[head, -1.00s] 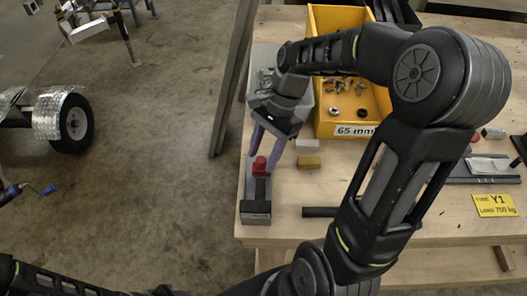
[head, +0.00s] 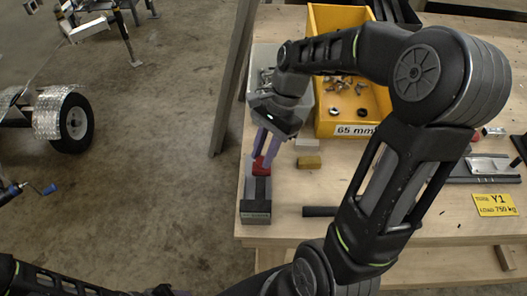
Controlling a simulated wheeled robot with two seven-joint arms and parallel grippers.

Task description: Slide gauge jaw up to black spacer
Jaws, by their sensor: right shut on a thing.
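The gauge (head: 256,217), a narrow grey block with a dark channel, lies along the left edge of the wooden bench. Its red jaw (head: 260,168) sits in the channel. My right gripper (head: 263,159) reaches down from behind with its purple fingers shut on the red jaw. A black piece (head: 258,190), likely the black spacer, lies in the channel just on the near side of the jaw. I cannot tell whether they touch. Only a sliver of what looks like my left gripper (head: 172,292) shows at the bottom edge, and its fingers are unclear.
A yellow bin (head: 350,122) labelled 65 mm holds metal parts behind the gauge. A grey tray is partly hidden behind my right gripper. A grey block (head: 307,142), a brass block (head: 309,162) and a dark rod (head: 320,211) lie to the right of the gauge.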

